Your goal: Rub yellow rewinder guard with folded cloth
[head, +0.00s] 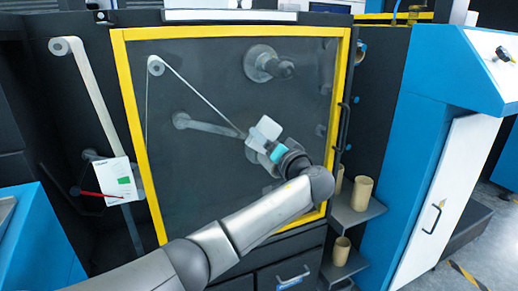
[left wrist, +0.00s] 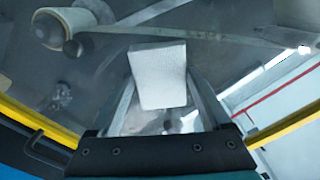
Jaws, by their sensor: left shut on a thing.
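The yellow-framed rewinder guard (head: 215,60) is a large dark see-through panel filling the middle of the head view. My left arm reaches up across its lower right part. My left gripper (head: 273,147) is in front of the panel, right of its middle, and is shut on the white folded cloth (head: 265,130). In the left wrist view the cloth (left wrist: 160,75) stands out flat between the fingers, facing the panel. I cannot tell whether it touches the panel. My right gripper is not in view.
Rollers and a web (head: 200,85) show through the panel. A black handle (head: 342,125) is at its right edge. Cardboard cores (head: 362,192) stand on small shelves to the right. A white card (head: 117,180) hangs at the left. Blue cabinets flank the machine.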

